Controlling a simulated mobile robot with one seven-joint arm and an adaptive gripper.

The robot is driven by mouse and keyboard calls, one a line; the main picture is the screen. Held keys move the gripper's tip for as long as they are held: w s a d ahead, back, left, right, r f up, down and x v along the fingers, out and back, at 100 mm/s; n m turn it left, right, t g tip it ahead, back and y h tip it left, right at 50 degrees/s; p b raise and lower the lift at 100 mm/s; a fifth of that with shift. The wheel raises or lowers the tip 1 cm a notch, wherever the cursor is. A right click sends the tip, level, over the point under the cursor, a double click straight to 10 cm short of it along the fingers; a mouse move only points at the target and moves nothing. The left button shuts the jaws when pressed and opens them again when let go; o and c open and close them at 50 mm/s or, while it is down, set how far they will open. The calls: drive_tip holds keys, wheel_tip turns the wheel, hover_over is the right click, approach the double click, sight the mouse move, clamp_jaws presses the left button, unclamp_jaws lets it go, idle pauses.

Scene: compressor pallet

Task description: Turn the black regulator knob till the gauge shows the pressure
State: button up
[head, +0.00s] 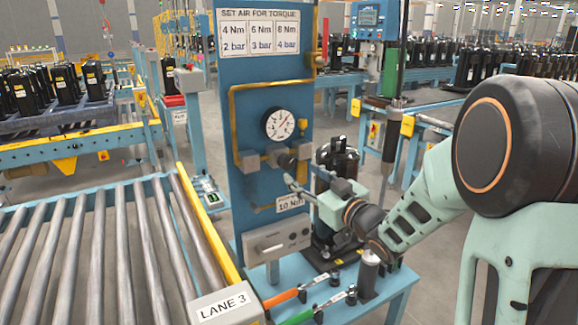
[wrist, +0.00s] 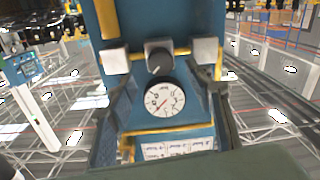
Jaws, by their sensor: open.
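The black regulator knob (head: 287,161) sits below the gauge on the blue panel (head: 240,130), between two grey blocks. The round white gauge (head: 279,124) has a red needle pointing to the upper right; its exact reading is too small to tell. My gripper (head: 296,183) is open and empty, close in front of the panel and just below the knob in the head view. In the wrist view, which is upside down, the knob (wrist: 158,57) lies ahead between the spread fingers (wrist: 168,92), with the gauge (wrist: 164,102) beneath it. No contact shows.
A sign (head: 260,32) on the panel pairs torques with 2, 3 and 4 bar. A label (head: 290,203) below the knob reads 10 Nm. Yellow pipe (head: 232,115) frames the gauge. A black compressor (head: 338,160) stands right of the panel; a roller conveyor (head: 100,250) lies left.

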sight(289, 165)
drive_tip(key=x, duration=0.8)
drive_tip(key=shift+w, duration=0.1)
drive_tip(key=c, duration=1.2)
drive_tip(key=shift+o, duration=0.2)
drive_tip(key=shift+f+b, duration=0.1)
drive_tip(key=shift+b, duration=0.2)
